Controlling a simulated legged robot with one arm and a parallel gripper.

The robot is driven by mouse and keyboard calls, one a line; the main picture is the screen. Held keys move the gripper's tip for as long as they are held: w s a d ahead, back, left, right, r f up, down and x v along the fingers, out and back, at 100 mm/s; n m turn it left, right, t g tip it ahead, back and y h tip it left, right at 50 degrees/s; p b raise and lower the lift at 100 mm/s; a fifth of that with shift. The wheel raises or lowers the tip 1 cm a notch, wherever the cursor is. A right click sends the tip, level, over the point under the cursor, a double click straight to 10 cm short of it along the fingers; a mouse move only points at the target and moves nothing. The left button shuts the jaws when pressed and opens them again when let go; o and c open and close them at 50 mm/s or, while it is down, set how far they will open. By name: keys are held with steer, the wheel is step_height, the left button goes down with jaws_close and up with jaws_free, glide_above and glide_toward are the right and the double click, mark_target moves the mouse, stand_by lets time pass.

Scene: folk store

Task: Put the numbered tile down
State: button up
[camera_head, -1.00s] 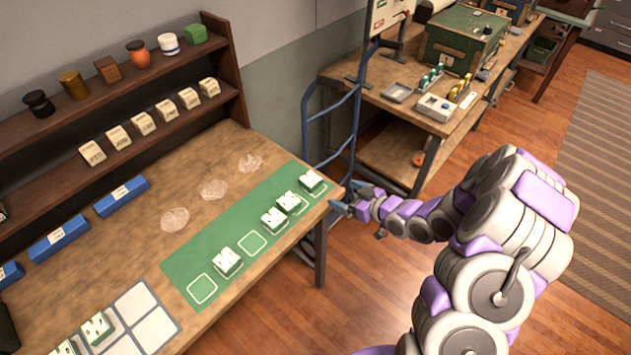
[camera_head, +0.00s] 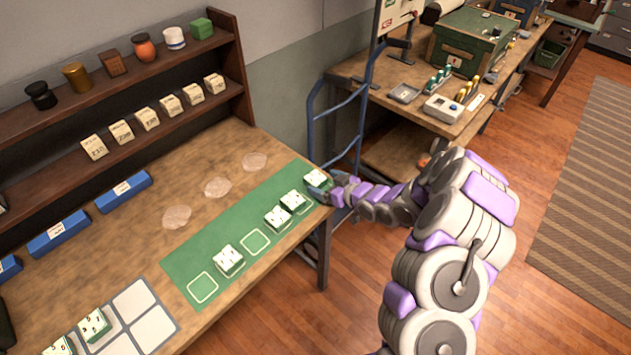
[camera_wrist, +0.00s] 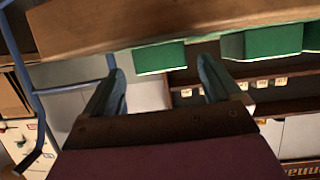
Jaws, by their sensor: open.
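Several numbered tiles, white on top with green bases, stand on the green mat (camera_head: 185,262). The farthest tile (camera_head: 316,178) is at the mat's right end. Two tiles (camera_head: 292,199) (camera_head: 278,216) stand close together before it, and another tile (camera_head: 228,260) is nearer the left end. Two outlined squares (camera_head: 203,288) (camera_head: 255,241) on the mat are empty. My gripper (camera_head: 322,192) is at the table edge by the farthest tile. In the wrist view, its fingers (camera_wrist: 162,68) are apart, with a green tile side (camera_wrist: 160,57) showing between and beyond them. Contact cannot be told.
A pale grid (camera_head: 150,328) at the lower left holds further tiles (camera_head: 94,324). Blue racks (camera_head: 124,190) and a brown shelf (camera_head: 190,65) line the back. A blue metal frame (camera_head: 340,110) stands close beyond my gripper. The floor at right is open.

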mark_target(318, 179)
steer(key=x, duration=0.2)
steer(key=b+x, duration=0.1)
steer(key=x, duration=0.1)
steer(key=shift+w+a, duration=0.2)
steer(key=shift+a, duration=0.25)
steer(key=shift+c, duration=0.3)
steer(key=c, duration=1.2)
steer(key=shift+r, duration=0.1)
